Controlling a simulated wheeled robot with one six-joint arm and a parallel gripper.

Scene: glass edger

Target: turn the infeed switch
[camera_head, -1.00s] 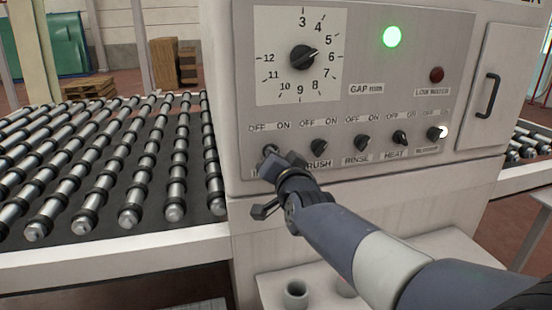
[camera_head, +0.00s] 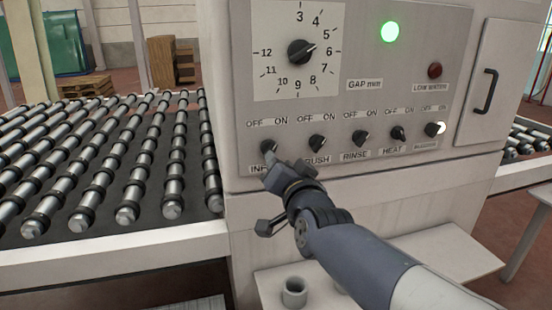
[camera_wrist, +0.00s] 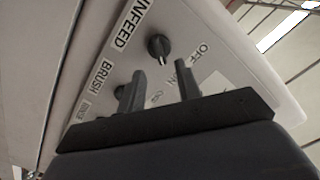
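The infeed switch (camera_head: 268,146) is a small dark round knob at the left end of the switch row on the panel. Its label is partly covered by my gripper in the head view. In the wrist view the knob (camera_wrist: 160,47) shows clear with a pale pointer mark, turned toward the ON side. My gripper (camera_head: 272,165) is just below and in front of the knob. In the wrist view its two fingers (camera_wrist: 162,84) stand apart with nothing between them, and the knob lies beyond the tips, apparently untouched.
The brush (camera_head: 317,142), rinse (camera_head: 361,138), heat (camera_head: 398,133) and blower (camera_head: 434,128) switches run to the right, close beside my gripper. A gap dial (camera_head: 299,52), a lit green lamp (camera_head: 390,32) and a dark red lamp (camera_head: 435,70) sit above. A roller conveyor (camera_head: 131,194) is left.

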